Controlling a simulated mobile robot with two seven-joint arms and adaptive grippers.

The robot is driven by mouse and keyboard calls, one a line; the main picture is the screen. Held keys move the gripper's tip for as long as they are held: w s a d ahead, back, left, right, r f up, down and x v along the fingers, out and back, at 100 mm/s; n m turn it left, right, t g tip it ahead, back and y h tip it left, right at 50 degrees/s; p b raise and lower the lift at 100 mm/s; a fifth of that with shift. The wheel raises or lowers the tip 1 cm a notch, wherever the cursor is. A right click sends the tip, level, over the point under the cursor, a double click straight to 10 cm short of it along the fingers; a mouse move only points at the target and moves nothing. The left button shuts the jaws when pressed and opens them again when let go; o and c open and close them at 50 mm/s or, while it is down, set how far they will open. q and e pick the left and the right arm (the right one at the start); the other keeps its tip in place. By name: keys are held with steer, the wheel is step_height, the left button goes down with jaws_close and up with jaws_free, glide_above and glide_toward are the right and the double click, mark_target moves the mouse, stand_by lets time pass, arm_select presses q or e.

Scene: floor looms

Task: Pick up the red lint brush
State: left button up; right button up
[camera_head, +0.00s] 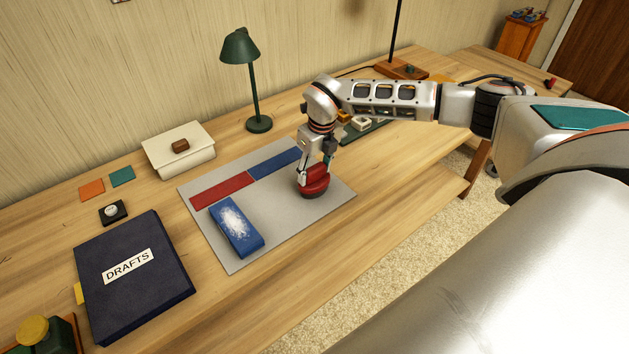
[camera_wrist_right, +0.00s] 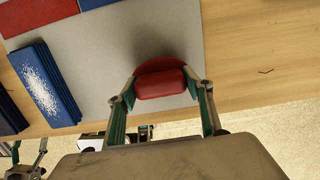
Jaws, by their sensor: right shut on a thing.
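The red lint brush (camera_head: 314,181) is at the right part of the grey mat (camera_head: 270,240). It has a red handle and a rounded red base with a dark underside. My right gripper (camera_head: 317,170) comes down on it from above and is shut on its handle. In the right wrist view the brush (camera_wrist_right: 161,84) sits between the two fingers of the gripper (camera_wrist_right: 162,92). Whether the brush touches the mat is hard to tell. My left gripper is not in the head view; part of a gripper shows at the lower left of the wrist view.
A blue block with white lint (camera_head: 236,228) lies on the mat, beside red (camera_head: 222,190) and blue (camera_head: 274,163) strips. A dark DRAFTS binder (camera_head: 135,275), a cream box (camera_head: 178,150) and a green lamp (camera_head: 240,50) stand around it. The table's front strip is clear.

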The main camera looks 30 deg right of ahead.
step_height(320, 180, up, 20)
stand_by(0.6)
steer(key=s+a+f+n+g, duration=0.1)
steer(key=s+a+f+n, duration=0.2)
steer(key=n, duration=1.4)
steer(key=s+a+f+n+g, duration=0.2)
steer(key=s+a+n, duration=0.7)
steer(key=n, duration=0.9)
steer(key=shift+s+a+f+g, duration=0.3)
steer(key=shift+s+a+f, duration=0.1)
steer(key=shift+f, duration=0.55)
